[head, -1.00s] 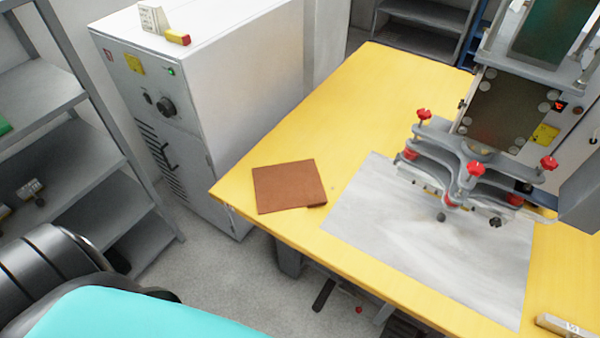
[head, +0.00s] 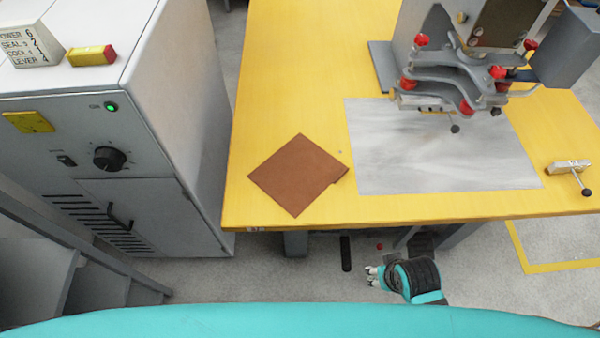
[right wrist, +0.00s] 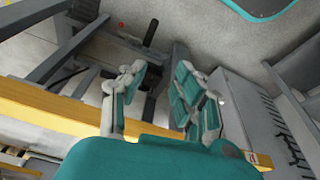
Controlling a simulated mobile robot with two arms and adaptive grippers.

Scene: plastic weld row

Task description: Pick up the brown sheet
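The brown sheet (head: 298,175) lies flat on the left part of the yellow table (head: 285,80), turned like a diamond, with a small fold or tab at its right corner. My right gripper (head: 372,276) is in front of the table's front edge, to the right of and nearer than the sheet, and not touching it. In the right wrist view its two fingers (right wrist: 163,88) stand apart with nothing between them. The sheet does not show in that view. My left gripper is in neither view.
A metal plate (head: 440,155) lies right of the sheet, under a press with red knobs (head: 465,75). A clamp (head: 570,168) sits at the table's right. A grey cabinet (head: 110,170) stands close to the table's left side. The tabletop behind the sheet is clear.

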